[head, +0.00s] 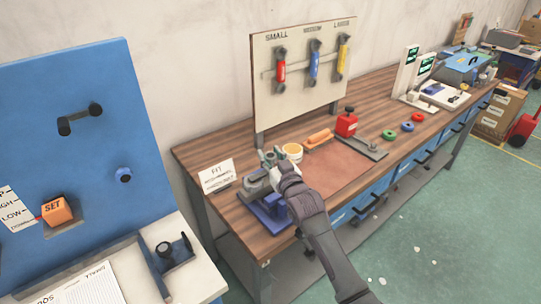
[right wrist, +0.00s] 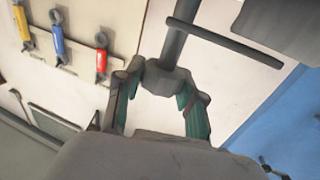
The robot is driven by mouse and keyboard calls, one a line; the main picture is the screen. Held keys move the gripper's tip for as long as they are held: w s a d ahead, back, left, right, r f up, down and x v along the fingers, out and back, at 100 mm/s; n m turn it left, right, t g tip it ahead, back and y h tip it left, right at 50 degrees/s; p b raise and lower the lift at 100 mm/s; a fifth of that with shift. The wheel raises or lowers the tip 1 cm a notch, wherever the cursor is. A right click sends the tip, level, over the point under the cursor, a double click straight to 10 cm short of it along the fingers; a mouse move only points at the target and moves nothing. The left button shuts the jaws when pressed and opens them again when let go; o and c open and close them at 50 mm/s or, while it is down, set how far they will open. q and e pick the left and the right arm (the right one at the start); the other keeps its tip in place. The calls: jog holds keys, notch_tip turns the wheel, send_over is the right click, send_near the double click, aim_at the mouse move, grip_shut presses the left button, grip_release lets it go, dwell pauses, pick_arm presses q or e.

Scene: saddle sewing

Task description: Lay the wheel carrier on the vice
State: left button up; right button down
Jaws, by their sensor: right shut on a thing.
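My right gripper (head: 271,158) is over the left part of the workbench, just above and behind the vice (head: 272,208), which has a blue base and a grey top. In the right wrist view the fingers of my right gripper (right wrist: 162,88) are shut on a dark grey piece with a stem and a crossbar, the wheel carrier (right wrist: 177,42) as far as I can tell. In the head view the held piece is mostly hidden by the gripper, and I cannot tell whether it touches the vice. My left gripper is not in view.
A white FIT sign (head: 216,175) stands left of the vice. A tool board (head: 300,85) rises behind; a blue panel (head: 60,190) is at left.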

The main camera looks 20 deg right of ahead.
jog(key=shift+f, duration=0.3)
jog(key=c, duration=0.6)
grip_release()
jog(key=shift+f, duration=0.25)
jog(key=s, duration=0.8)
jog(key=s+d, duration=0.1)
jog(key=s, duration=0.3)
jog(key=shift+r, duration=0.2)
